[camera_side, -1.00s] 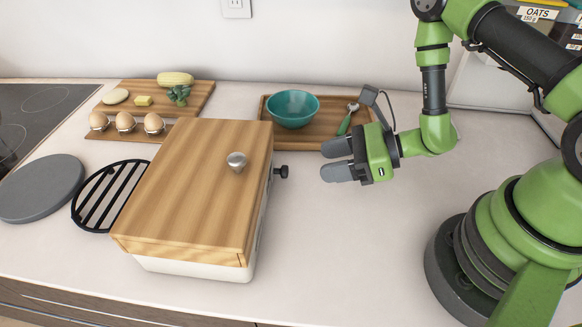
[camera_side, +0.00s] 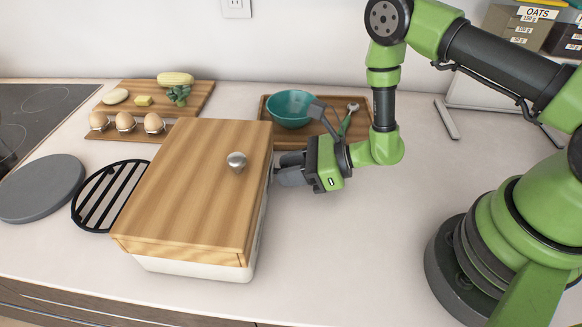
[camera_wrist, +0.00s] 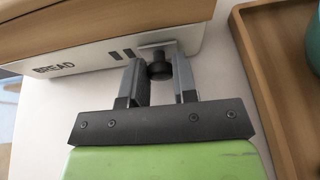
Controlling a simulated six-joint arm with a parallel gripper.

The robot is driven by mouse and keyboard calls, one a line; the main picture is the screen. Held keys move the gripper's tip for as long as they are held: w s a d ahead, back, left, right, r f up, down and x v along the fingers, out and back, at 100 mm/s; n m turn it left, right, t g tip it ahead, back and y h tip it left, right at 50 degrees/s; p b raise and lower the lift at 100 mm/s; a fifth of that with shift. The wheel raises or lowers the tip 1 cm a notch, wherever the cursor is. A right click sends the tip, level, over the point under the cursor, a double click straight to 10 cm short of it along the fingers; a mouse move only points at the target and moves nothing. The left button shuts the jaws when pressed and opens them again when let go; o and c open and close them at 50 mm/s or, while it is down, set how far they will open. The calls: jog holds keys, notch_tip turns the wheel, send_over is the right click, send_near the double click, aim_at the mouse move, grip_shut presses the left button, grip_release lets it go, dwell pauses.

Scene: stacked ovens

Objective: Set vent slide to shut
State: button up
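The white bread bin (camera_side: 195,271) has a wooden lid (camera_side: 195,190) with a round metal knob (camera_side: 237,162). A black vent knob (camera_wrist: 158,69) stands out from the plate. My gripper (camera_wrist: 159,83) has one finger on each side of this knob, very close to it; whether both fingers press on it is unclear. In the side view my gripper (camera_side: 289,169) is at the bin's right wall and hides the knob.
A wooden tray (camera_side: 375,141) with a teal bowl (camera_side: 291,108) and a green-handled tool (camera_side: 346,120) lies just behind my gripper. A black rack (camera_side: 104,196) and grey disc (camera_side: 40,188) lie left of the bin. Counter space in front of my gripper is clear.

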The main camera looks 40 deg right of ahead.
aim_at(268, 193)
grip_shut()
jog(key=shift+s+a, duration=1.6)
jog(key=o, duration=0.7)
grip_release()
jog(key=shift+o, duration=0.2)
jog(key=shift+d, duration=0.1)
jog(key=v, duration=1)
